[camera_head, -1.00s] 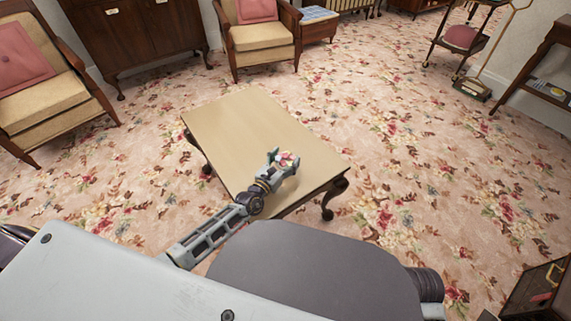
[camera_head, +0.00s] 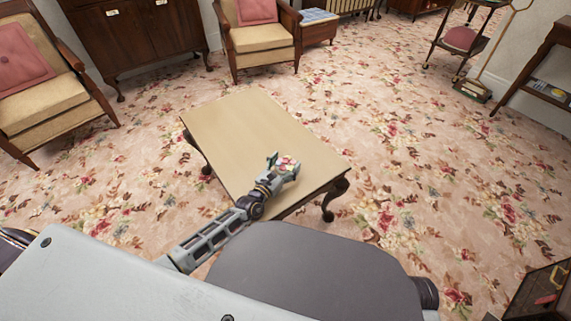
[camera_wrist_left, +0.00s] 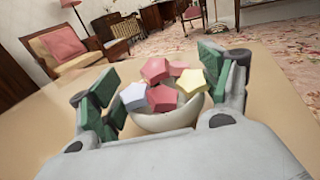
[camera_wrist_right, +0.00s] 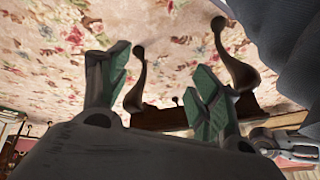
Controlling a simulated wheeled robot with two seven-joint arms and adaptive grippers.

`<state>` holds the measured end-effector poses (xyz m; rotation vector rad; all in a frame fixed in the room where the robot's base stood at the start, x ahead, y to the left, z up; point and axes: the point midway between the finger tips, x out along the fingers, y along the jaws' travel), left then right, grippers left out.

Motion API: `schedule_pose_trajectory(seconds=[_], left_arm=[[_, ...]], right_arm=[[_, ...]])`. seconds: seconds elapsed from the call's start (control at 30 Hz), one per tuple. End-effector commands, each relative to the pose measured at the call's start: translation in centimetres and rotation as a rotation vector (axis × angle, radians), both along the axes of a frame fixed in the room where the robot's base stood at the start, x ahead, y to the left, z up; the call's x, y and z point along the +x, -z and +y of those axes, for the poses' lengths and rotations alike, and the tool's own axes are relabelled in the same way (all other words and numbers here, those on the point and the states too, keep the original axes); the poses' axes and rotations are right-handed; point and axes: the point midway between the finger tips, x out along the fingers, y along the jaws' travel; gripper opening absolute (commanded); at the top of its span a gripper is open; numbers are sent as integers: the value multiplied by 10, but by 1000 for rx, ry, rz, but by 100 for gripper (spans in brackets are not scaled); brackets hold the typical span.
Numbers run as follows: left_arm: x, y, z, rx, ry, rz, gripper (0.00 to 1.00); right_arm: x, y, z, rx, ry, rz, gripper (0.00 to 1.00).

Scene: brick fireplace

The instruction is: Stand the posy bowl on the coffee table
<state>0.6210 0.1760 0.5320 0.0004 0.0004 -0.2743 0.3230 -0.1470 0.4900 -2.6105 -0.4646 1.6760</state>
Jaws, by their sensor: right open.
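The posy bowl (camera_wrist_left: 168,121) is a pale round bowl with pink, red, yellow and white flowers. In the left wrist view it sits between the fingers of my left gripper (camera_wrist_left: 165,88), which look spread wide on either side of it. In the head view its flowers (camera_head: 287,162) show at my left gripper (camera_head: 283,165), over the near part of the wooden coffee table (camera_head: 250,130). The bowl's base is hidden, so I cannot tell whether it touches the tabletop. My right gripper (camera_wrist_right: 160,88) is open and empty; carpet and curved dark table legs show beyond it.
The far part of the tabletop is bare. Two armchairs (camera_head: 260,45) (camera_head: 40,90) and a dark cabinet (camera_head: 135,35) stand beyond on the floral carpet (camera_head: 420,130). A side table (camera_head: 550,65) is at the right. Open carpet surrounds the coffee table.

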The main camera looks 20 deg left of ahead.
Motion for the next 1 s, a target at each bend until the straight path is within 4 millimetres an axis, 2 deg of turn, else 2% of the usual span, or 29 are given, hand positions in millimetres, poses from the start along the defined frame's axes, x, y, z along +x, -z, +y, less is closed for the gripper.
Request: schedule_pose_trajectory(seconds=[0.07,0.63,1.0], left_arm=[[0,0,0,0,0,0,93],[0,-3,0,1,0,0,93],[-33,-3,9,2,1,3,93]], right_arm=[[0,0,0,0,0,0,64],[-1,-4,-2,-8,-1,6,64],[2,-27,-6,-33,-8,18,64]])
